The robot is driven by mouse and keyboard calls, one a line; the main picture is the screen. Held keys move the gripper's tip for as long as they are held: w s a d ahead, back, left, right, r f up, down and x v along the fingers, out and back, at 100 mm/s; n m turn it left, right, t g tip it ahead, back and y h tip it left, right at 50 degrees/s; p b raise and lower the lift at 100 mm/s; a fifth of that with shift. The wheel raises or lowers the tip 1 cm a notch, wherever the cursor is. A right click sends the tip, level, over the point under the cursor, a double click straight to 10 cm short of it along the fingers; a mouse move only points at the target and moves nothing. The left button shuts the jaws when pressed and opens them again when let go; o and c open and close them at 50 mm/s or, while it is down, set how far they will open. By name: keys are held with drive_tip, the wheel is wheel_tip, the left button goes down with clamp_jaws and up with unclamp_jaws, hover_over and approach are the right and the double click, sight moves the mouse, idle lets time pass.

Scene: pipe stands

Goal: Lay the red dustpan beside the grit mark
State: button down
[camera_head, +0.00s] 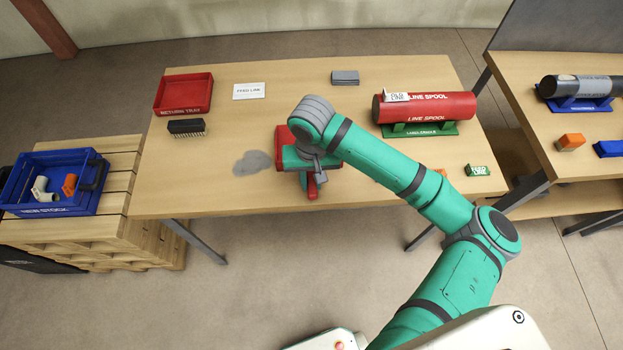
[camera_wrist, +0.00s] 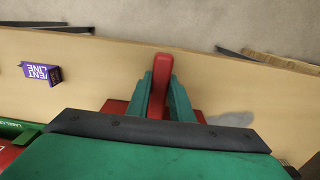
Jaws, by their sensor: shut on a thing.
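The red dustpan (camera_head: 281,137) is over the table just right of the grit mark, partly hidden under my arm. Its red handle sticks out toward the table's front edge and shows in the wrist view (camera_wrist: 161,78). My gripper (camera_head: 309,178) is shut on that handle, with a green finger on each side in the wrist view (camera_wrist: 160,98). The grit mark (camera_head: 252,163) is a grey patch on the table, and it also shows in the wrist view (camera_wrist: 231,119). I cannot tell whether the pan touches the table.
A black brush (camera_head: 187,128) and a red return tray (camera_head: 184,94) are at the left. A white card (camera_head: 249,91) and a grey block (camera_head: 345,78) lie at the back. A red line spool (camera_head: 424,107) rests on a green cradle at the right. The front left is clear.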

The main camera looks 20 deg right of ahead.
drive_tip(key=shift+f, duration=0.1)
drive_tip(key=c, duration=1.5)
unclamp_jaws()
wheel_tip(320, 180, up, 11)
drive_tip(key=shift+f, duration=0.1)
